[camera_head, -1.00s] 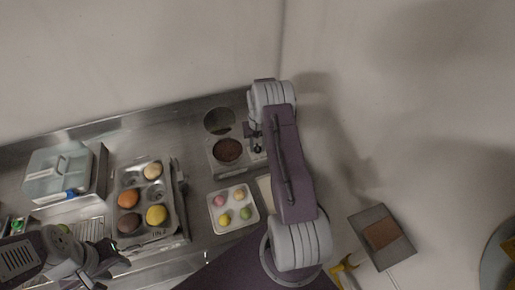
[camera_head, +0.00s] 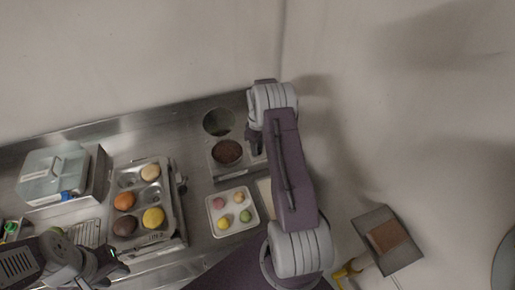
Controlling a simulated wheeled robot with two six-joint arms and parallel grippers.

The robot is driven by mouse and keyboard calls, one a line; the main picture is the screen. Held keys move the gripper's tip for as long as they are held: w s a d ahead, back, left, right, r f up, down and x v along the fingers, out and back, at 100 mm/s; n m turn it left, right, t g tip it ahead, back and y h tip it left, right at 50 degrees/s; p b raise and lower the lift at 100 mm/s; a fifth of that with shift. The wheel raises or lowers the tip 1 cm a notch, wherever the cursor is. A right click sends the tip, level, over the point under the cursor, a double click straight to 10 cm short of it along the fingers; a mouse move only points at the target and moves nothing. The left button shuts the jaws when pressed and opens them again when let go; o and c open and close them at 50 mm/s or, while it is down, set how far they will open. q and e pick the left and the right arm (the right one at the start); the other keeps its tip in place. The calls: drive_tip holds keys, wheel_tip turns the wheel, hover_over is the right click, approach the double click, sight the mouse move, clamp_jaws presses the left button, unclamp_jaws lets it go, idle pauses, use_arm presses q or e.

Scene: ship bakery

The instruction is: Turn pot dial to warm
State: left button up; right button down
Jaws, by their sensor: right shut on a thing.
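The pot (camera_head: 226,152) shows as a metal square-topped unit with a round well of dark brown contents, on the counter's right part. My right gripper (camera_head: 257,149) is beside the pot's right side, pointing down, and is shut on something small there. The dial itself is hidden by the gripper and arm, so its setting cannot be read. My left gripper (camera_head: 115,266) is low at the left, over the counter's front edge, away from the pot. Its finger gap is not clear.
A round dark lid (camera_head: 218,122) lies behind the pot. A white tray (camera_head: 212,213) of small pastel pieces sits in front. A metal tray (camera_head: 170,205) with coloured rounds and a pale glassy box (camera_head: 52,173) stand left. A wall closes the back.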

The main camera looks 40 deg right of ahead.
drive_tip(key=shift+w+r+n, duration=0.1)
drive_tip(key=shift+n, duration=0.4)
drive_tip(key=shift+d, duration=0.1)
drive_tip(key=c, duration=1.1)
unclamp_jaws()
drive_tip(key=shift+o, duration=0.4)
drive_tip(key=shift+r+b, duration=0.3)
drive_tip(key=shift+r, duration=0.1)
wheel_tip(320, 180, up, 8)
drive_tip(key=shift+r+b, duration=0.15)
drive_tip(key=shift+b, duration=0.65)
